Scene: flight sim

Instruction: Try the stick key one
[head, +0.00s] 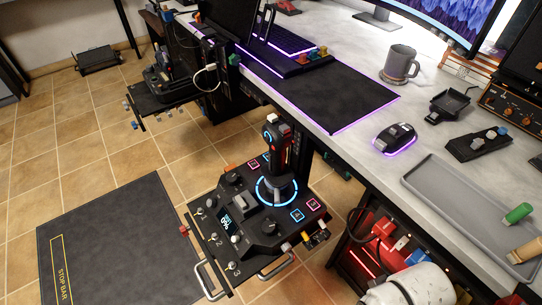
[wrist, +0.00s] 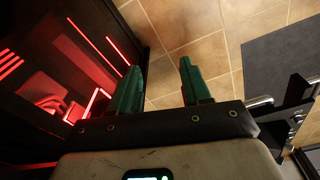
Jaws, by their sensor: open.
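The flight stick (head: 281,150) stands upright on a black control panel (head: 222,250) mounted beside the desk. A blue lit ring (head: 262,196) circles its base. Square lit keys, such as a pink one (head: 313,204) and a blue one (head: 297,215), lie around the ring; their markings are too small to read. The stick does not show in the wrist view.
The desk (head: 350,110) holds a mug (head: 400,63), a mouse (head: 395,138) and a grey tray (head: 450,190). Red-lit equipment (head: 365,262) sits under the desk edge, also close left in the wrist view (wrist: 50,90). A dark mat (head: 110,240) lies on the tiled floor.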

